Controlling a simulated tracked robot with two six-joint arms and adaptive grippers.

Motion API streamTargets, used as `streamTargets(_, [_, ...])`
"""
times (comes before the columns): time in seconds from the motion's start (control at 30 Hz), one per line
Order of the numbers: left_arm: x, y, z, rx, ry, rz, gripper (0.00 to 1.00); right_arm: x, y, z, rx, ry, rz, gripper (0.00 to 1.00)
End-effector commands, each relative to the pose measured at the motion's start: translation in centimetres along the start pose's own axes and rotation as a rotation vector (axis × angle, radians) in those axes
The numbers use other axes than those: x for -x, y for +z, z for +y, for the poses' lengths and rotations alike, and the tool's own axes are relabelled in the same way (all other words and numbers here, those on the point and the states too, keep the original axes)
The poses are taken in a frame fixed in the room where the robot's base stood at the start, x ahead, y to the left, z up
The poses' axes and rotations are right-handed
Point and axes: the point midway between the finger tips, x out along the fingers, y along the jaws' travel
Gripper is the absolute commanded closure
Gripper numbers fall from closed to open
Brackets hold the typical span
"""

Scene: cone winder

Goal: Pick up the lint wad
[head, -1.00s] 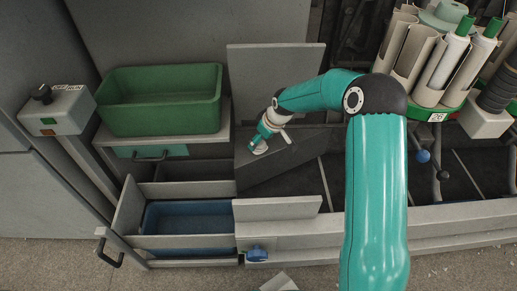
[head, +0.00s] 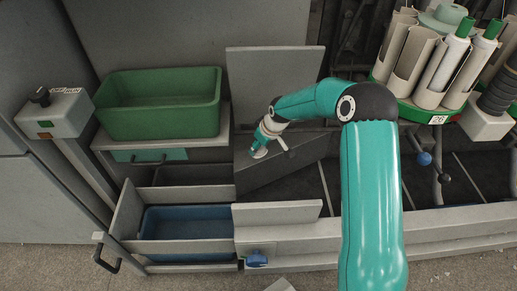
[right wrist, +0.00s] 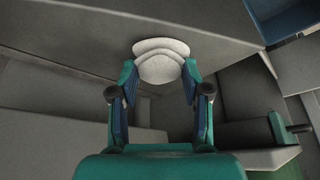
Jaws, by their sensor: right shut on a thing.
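The lint wad (right wrist: 160,62) is a pale, rounded, layered lump between the fingertips of my right gripper (right wrist: 160,80) in the right wrist view. The gripper is shut on it. In the head view my right gripper (head: 262,147) points down over the dark grey sloping panel beside the drawers. A small pale bit of the wad (head: 260,154) shows under its tips there. I cannot tell whether the wad touches the panel. My left gripper is not in view.
A green bin (head: 160,120) stands on a shelf at the left. Below it an open drawer holds a blue bin (head: 185,222). An upright grey plate (head: 275,85) stands behind the gripper. Yarn tubes (head: 447,62) stand at the right, and a blue knob (head: 257,259) is in front.

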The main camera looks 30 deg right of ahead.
Motion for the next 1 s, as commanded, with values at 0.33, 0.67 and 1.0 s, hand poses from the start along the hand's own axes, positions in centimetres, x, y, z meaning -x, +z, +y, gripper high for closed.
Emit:
streamTargets(0.33, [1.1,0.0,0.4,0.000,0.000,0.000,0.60,1.3,-0.2,-0.3,0.000,0.001,0.001,0.63])
streamTargets(0.67, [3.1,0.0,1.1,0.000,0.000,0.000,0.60,6.7,-2.5,-0.2,0.000,0.002,0.004,0.63])
streamTargets(1.0, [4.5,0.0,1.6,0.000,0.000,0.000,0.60,11.5,-2.7,-1.7,0.001,-0.002,-0.003,0.63])
